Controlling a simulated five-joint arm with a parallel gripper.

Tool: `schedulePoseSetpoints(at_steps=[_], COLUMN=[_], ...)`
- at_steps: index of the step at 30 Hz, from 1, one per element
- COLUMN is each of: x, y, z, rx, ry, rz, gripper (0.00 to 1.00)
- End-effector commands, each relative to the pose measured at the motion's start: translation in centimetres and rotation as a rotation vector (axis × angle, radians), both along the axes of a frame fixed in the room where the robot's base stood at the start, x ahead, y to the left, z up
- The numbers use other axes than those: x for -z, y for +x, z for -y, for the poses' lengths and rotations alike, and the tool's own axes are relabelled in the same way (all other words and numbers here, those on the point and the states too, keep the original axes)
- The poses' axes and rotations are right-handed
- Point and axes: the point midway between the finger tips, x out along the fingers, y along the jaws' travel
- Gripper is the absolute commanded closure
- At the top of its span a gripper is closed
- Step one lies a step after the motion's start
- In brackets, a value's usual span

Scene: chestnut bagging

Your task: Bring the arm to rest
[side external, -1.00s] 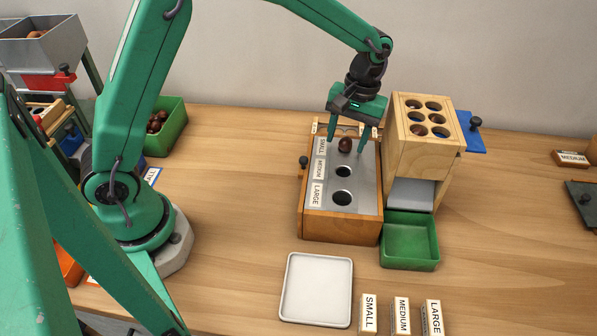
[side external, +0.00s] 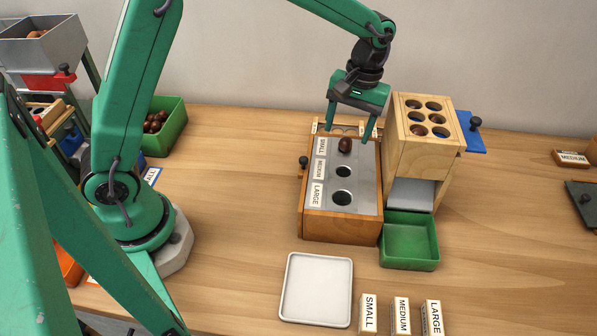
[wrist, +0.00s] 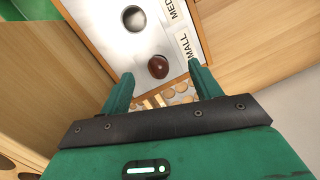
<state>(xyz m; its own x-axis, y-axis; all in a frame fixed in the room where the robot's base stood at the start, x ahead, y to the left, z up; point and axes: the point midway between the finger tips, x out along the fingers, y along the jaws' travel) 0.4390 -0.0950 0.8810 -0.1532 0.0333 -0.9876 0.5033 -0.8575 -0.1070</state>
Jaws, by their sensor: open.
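My green gripper (side external: 351,138) is open and empty above the far end of the sizing box (side external: 341,229). A dark brown chestnut (side external: 345,146) sits at the hole beside the SMALL label, between and a little in front of my fingers in the side view. In the wrist view the chestnut (wrist: 158,67) lies just beyond my open fingertips (wrist: 160,80), apart from them. The medium hole (side external: 343,172) and the large hole (side external: 342,197) show empty. Whether the chestnut blocks its hole fully is hidden.
A wooden block with several round holes (side external: 412,150) stands close right of my gripper. A green tray (side external: 410,262) and a white tray (side external: 317,322) lie in front. A green bin of chestnuts (side external: 174,130) stands at left. The table between bin and sizing box is clear.

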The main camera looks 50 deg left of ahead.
Motion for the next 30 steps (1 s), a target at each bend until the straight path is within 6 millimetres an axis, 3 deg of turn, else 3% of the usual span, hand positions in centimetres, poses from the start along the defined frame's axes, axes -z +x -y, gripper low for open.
schedulePoseSetpoints(at_steps=[15, 30], x=[-2.9, -3.3], y=[0.0, -0.1], z=[0.0, -0.1], rx=[0.000, 0.001], ry=[0.000, -0.001], rz=[0.001, 0.001], gripper=[0.37, 0.37])
